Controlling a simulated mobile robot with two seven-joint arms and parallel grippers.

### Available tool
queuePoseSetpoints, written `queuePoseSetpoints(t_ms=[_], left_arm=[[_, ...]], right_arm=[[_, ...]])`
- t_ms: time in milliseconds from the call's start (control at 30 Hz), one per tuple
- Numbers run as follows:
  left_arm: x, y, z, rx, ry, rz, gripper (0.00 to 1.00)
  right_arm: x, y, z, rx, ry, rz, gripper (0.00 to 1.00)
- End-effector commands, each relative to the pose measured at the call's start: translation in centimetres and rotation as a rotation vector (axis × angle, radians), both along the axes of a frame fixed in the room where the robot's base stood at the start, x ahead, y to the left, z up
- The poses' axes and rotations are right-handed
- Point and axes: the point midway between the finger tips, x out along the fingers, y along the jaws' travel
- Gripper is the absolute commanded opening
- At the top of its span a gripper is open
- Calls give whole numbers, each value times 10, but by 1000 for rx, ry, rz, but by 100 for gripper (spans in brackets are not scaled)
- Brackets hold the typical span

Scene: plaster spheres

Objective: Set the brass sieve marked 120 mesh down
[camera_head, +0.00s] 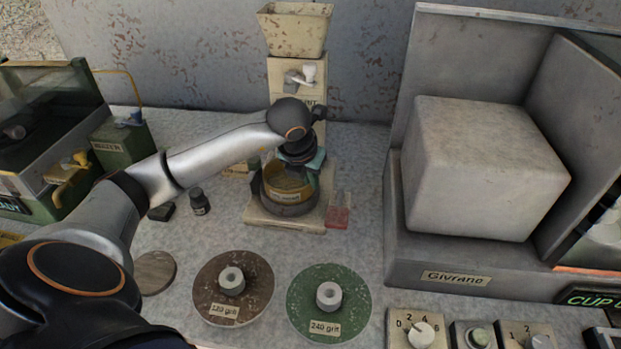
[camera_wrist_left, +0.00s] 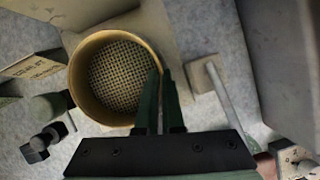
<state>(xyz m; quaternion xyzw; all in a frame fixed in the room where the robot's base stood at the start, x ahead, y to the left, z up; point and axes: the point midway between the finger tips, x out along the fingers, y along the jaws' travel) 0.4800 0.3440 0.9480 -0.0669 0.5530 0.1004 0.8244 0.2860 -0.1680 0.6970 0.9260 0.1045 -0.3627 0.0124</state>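The brass sieve (camera_head: 288,186) is in the head view, at the foot of the cream hopper unit, with a label on its front too small to read. In the left wrist view I look down into the sieve (camera_wrist_left: 88,101), at its mesh and round brass rim. My left gripper (camera_head: 306,164) comes down on the sieve's right side. In the wrist view the fingers of my left gripper (camera_wrist_left: 164,82) are close together, pinching the rim. A dark round part shows under the sieve; I cannot tell whether the sieve rests on it. My right gripper is not in view.
The hopper unit (camera_head: 296,85) stands behind. A brown 120 grit disc (camera_head: 208,300) and a green 240 grit disc (camera_head: 353,288) lie in front. A small dark bottle (camera_head: 200,203) stands left, a red-based item (camera_head: 338,217) right. A grey block (camera_head: 480,170) fills the right side.

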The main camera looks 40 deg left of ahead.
Motion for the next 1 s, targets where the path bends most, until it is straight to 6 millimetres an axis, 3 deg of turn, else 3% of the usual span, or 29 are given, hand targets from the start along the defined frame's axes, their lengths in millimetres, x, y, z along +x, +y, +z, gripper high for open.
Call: queuePoseSetpoints(t_ms=[267, 300, 600, 1000], left_arm=[[0, 0, -6, 0, -1, 0, 0], [0, 0, -5, 0, -1, 0, 8], [0, 0, -5, 0, 0, 0, 39], [0, 0, -6, 0, 1, 0, 39]], right_arm=[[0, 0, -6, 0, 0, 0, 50], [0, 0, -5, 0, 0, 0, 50], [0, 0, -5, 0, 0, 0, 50], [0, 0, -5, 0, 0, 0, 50]])
